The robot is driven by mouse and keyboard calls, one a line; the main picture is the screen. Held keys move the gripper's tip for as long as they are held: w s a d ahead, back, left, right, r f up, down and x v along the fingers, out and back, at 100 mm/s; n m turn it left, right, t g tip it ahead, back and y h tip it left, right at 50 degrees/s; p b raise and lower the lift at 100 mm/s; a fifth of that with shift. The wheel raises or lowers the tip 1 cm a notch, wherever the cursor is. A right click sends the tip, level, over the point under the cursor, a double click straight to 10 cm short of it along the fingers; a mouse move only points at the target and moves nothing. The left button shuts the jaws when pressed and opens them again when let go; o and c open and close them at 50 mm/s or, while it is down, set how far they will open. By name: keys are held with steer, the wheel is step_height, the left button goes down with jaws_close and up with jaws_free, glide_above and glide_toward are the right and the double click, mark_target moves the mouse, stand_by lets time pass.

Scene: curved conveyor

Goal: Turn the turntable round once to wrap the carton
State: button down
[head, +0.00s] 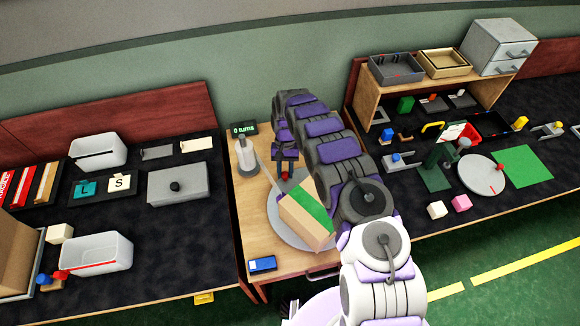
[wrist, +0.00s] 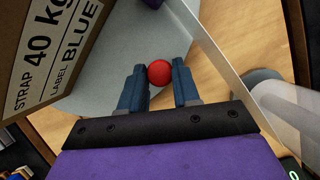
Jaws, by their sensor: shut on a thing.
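The grey round turntable (head: 274,225) lies on the wooden bench, also in the wrist view (wrist: 112,68). The brown carton (head: 299,222) with a green stripe on top stands on it; its printed side shows in the wrist view (wrist: 50,50). My gripper (head: 286,168) is at the turntable's far edge, shut on the red knob (wrist: 160,72), with one finger on each side (wrist: 160,68). A pale film strip (wrist: 214,42) runs from the upright roll (head: 246,156) towards the carton. The small display (head: 243,129) reads "0 turns". My arm hides part of the turntable's right side.
The film roll stands close left of my gripper. A blue box (head: 262,263) lies at the bench's front left. Dark benches with bins, trays and tools flank both sides. Green floor (head: 500,250) is open in front.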

mark_target(273, 193)
steer(key=shift+s+a+r+n+h+p, duration=0.1)
steer(key=shift+s+a+n+h+p, duration=0.35)
steer(key=shift+s+a+n, duration=0.7)
steer(key=shift+s+a+n+t+h+p, duration=0.2)
steer(key=shift+s+a+n+p, duration=0.1)
steer(key=shift+s+n, duration=0.35)
steer(key=shift+s+a+n+t+h+p, duration=0.15)
steer(key=shift+s+a+n, duration=0.1)
steer(key=shift+s+n, duration=0.35)
steer(key=shift+s+a+n+h+p, duration=0.15)
steer(key=shift+s+n, duration=0.1)
steer(key=shift+s, duration=0.25)
steer(key=shift+s+a+n+h+p, duration=0.15)
steer(key=shift+s+n, duration=0.1)
steer(key=shift+s, duration=0.2)
steer(key=shift+d, duration=0.1)
steer(key=c, duration=0.8)
jaws_free()
steer(key=shift+c, duration=0.2)
steer(key=p+v, duration=0.1)
steer(key=v, duration=1.6)
